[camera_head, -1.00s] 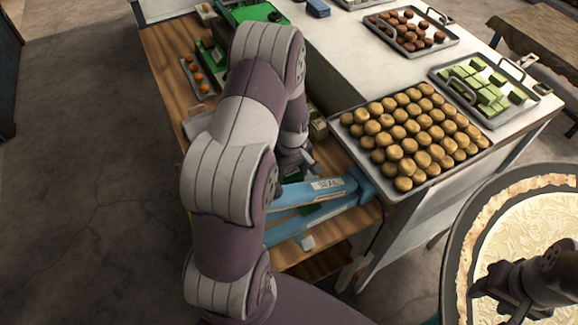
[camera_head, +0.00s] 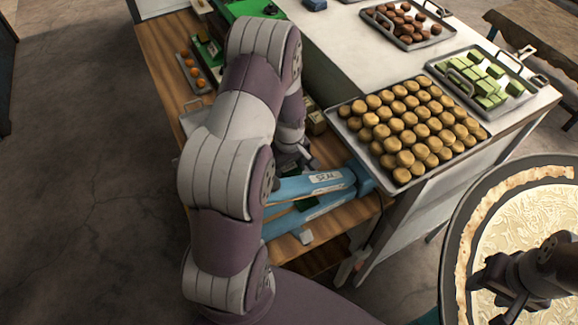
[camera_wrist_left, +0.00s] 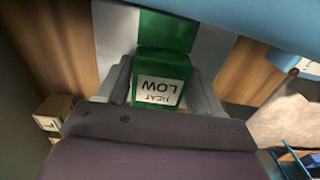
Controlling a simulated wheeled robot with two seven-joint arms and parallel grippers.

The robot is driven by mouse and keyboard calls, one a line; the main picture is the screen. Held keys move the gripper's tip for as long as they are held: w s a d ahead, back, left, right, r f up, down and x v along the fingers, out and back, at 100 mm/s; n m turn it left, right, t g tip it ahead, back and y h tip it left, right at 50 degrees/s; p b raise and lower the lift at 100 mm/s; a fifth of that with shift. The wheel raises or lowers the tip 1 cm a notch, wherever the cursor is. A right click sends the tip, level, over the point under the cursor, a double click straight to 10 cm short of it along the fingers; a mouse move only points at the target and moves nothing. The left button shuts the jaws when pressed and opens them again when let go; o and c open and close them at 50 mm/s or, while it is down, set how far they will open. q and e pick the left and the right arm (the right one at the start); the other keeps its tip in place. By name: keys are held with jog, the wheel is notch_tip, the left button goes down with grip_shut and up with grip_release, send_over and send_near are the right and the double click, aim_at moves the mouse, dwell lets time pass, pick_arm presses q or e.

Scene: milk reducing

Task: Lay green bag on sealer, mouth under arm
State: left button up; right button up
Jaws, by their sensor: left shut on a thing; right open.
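The green bag (camera_wrist_left: 163,64) has a white label reading HEAT LOW, upside down in the left wrist view. My left gripper (camera_wrist_left: 163,88) is shut on it, one finger on each side of the label. In the head view the left gripper (camera_head: 296,158) is partly hidden by my arm, and a small green patch shows between the sealer's bars. The blue sealer has an upper arm marked SEAL (camera_head: 325,177), raised above its lower bar (camera_head: 310,216). I cannot tell whether the bag's mouth is under the arm. My right gripper (camera_head: 508,292) is open and empty over the pan.
The wooden table (camera_head: 160,50) carries a small tray of orange balls (camera_head: 193,72). A tray of round brown sweets (camera_head: 410,130) stands close behind the sealer, with green blocks (camera_head: 485,80) beyond. A wide pan (camera_head: 470,225) of creamy milk is at right.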

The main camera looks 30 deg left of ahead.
pick_arm(q)
jog(key=o, duration=1.2)
jog(key=shift+c, duration=0.2)
